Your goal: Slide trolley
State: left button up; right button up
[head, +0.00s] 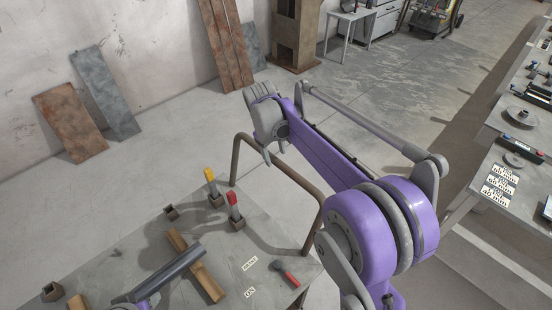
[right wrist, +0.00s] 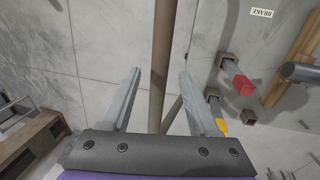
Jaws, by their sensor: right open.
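The trolley (head: 110,262) is a grey-topped table at the lower left of the head view. Its brown pipe handle (head: 305,182) rises at its far right edge. The handle also shows in the right wrist view (right wrist: 161,50), running down the middle between the two fingers. My right gripper (head: 275,152) is open at the handle's upper bar. Whether the fingers touch the pipe or stand short of it, I cannot tell. A red brake lever (head: 287,274) lies on the trolley top beside the BRAKE (head: 250,263) and ON labels. My left gripper is not in view.
A dark tube (head: 165,273) lies over wooden blocks on the trolley. Yellow-topped (head: 210,178) and red-topped (head: 233,200) tools stand in sockets near its far edge. Metal sheets (head: 105,92) lean on the wall. A workbench (head: 515,160) runs along the right. Open floor lies beyond the handle.

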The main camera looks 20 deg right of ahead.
jog(key=shift+d+f, duration=0.15)
jog(key=shift+f, duration=0.6)
jog(key=shift+d+f, duration=0.15)
jog(key=shift+f, duration=0.55)
jog(key=shift+w, duration=0.1)
jog(key=shift+c, duration=0.3)
grip_shut()
